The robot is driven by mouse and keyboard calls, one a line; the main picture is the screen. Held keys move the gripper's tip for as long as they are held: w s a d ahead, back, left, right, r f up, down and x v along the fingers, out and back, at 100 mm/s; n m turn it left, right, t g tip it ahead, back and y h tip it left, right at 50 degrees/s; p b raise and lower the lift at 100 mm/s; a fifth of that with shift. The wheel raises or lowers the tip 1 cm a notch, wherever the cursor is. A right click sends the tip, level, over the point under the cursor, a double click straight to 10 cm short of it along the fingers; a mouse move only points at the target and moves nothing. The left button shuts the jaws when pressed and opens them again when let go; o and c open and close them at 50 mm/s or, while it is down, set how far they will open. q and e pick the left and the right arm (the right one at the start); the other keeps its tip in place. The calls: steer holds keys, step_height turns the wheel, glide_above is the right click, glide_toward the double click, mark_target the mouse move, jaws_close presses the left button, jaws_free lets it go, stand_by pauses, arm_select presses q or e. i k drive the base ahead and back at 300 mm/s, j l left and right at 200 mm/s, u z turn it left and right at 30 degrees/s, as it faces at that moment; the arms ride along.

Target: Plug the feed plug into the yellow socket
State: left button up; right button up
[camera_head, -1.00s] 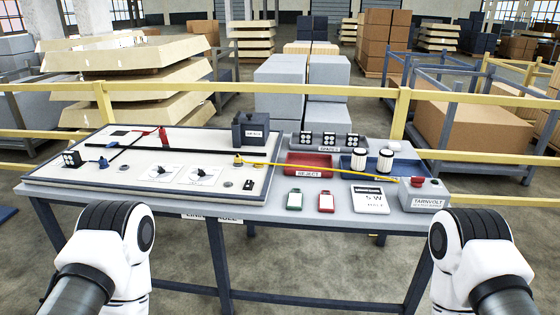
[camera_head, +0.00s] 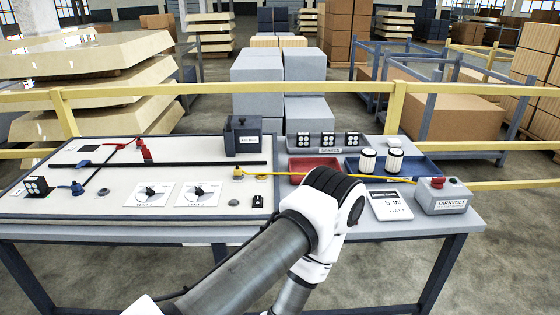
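A yellow fitting (camera_head: 238,174) stands on the right part of the white board (camera_head: 110,207). A yellow cord (camera_head: 275,176) runs from it to the right, past the red tray, toward the grey TARNVOLT box (camera_head: 442,205). At this size I cannot tell plug from socket in the yellow fitting. One of my arms crosses the lower middle from the lower left, its bent joint covering part of the table front. Neither gripper shows.
A red tray (camera_head: 300,168), a blue tray (camera_head: 420,166) with white cylinders, and a scale-like panel (camera_head: 390,205) are on the right. A yellow rail (camera_head: 210,92) runs behind.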

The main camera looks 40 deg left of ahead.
mark_target(237, 173)
steer(key=j, duration=0.4)
steer(key=k+j+z, duration=0.1)
steer(key=j, duration=0.3)
steer(key=k+j, duration=0.15)
steer(key=j, duration=0.3)
steer(key=j+z, duration=0.15)
steer(key=j, duration=0.25)
steer(key=k+j, duration=0.2)
steer(key=j, duration=0.2)
steer(key=k+j+z, duration=0.1)
steer(key=j, duration=0.3)
steer(key=k+j, duration=0.1)
steer(key=j, duration=0.25)
steer(key=k+j+z, duration=0.1)
steer(key=j, duration=0.3)
